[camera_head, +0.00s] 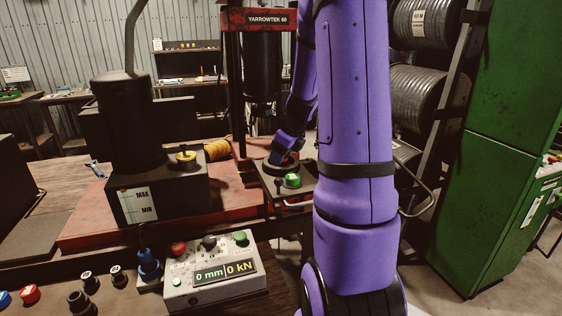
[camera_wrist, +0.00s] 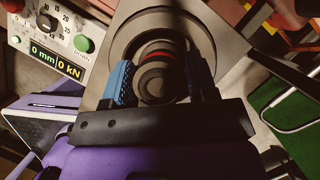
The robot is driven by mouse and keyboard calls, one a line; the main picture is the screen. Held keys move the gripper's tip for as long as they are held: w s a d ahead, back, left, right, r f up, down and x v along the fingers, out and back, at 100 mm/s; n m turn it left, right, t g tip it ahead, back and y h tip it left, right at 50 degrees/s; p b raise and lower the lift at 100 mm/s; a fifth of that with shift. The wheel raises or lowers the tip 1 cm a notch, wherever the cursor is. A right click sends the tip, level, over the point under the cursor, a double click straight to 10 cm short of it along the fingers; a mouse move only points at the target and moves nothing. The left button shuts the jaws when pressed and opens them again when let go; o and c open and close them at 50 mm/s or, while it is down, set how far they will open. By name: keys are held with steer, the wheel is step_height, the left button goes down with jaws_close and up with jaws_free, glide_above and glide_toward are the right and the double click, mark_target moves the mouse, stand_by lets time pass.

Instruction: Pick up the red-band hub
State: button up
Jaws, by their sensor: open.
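The red-band hub (camera_wrist: 158,82) is a dark, stepped round piece with a thin red band near its top, in the middle of the wrist view. It sits on a round grey plate (camera_wrist: 128,40). My gripper (camera_wrist: 161,75) is open, with one blue finger on each side of the hub. I cannot tell whether either finger touches it. In the head view my gripper (camera_head: 283,158) is low over the press bed, beyond my purple arm. The hub is mostly hidden by the fingers there.
The press frame (camera_head: 232,80) stands close beside my gripper. A control box (camera_head: 212,275) reading 0 mm and 0 kN sits in front. A black motor on a tank (camera_head: 128,130) stands left. Small fittings (camera_head: 90,282) line the bench. A green cabinet (camera_head: 510,130) is at right.

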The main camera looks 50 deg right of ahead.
steer(key=c, duration=0.9)
steer(key=shift+r, duration=0.1)
